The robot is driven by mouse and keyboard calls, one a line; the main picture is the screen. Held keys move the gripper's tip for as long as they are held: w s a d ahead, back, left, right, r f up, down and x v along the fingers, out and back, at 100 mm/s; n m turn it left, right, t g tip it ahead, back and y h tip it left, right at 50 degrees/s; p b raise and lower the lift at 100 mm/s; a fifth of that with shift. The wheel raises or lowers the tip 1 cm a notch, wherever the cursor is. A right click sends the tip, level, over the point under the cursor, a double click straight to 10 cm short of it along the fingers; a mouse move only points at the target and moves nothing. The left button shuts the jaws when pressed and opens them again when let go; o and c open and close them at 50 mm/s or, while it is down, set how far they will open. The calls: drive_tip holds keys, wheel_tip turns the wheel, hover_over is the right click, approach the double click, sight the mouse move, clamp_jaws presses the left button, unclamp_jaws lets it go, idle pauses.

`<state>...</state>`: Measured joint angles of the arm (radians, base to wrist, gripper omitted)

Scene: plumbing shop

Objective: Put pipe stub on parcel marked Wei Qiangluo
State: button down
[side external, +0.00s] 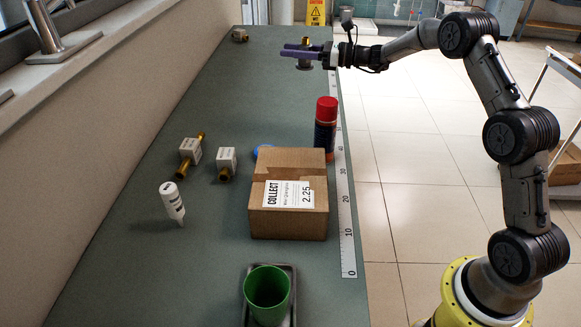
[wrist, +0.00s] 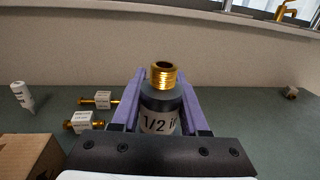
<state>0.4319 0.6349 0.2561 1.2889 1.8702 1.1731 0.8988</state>
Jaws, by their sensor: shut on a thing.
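The pipe stub (wrist: 160,105), a dark grey cylinder with a brass threaded top and a label reading "1/2 in", is held upright between the purple fingers of my gripper (wrist: 161,92). In the side view my gripper (side external: 297,51) holds the stub (side external: 304,66) above the far part of the bench, well beyond the parcel. The parcel (side external: 262,222) is a closed brown cardboard box with a white label reading "COLLECT", a small name line that looks like Wei Qiangluo, and "2.25". Its top is clear. A corner of it shows in the wrist view (wrist: 25,155).
A green cup (side external: 267,290) is in front. A ruler strip (side external: 347,230) lines the right edge.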

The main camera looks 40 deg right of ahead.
wheel_tip(320, 180, up, 7)
drive_tip(key=s+a+n+g+y, duration=0.1)
drive_tip(key=s+a+g, duration=0.1)
drive_tip(key=s+a, duration=0.65)
drive_tip(key=s+a+n+g+y, duration=0.15)
drive_tip(key=s+a, duration=0.25)
drive_tip(key=s, duration=1)
drive_tip(key=s+a+n+g+y, duration=0.1)
drive_tip(key=s+a+n+y, duration=0.1)
drive_tip(key=s+a, duration=0.7)
hover_over(276, 176)
drive_tip(key=shift+g, duration=0.35)
drive_tip(key=f, duration=0.9)
drive_tip(key=s+f, duration=0.1)
drive_tip(key=f, duration=0.4)
drive_tip(key=shift+w+f, duration=0.45)
drive_tip(key=shift+f, duration=1.6)
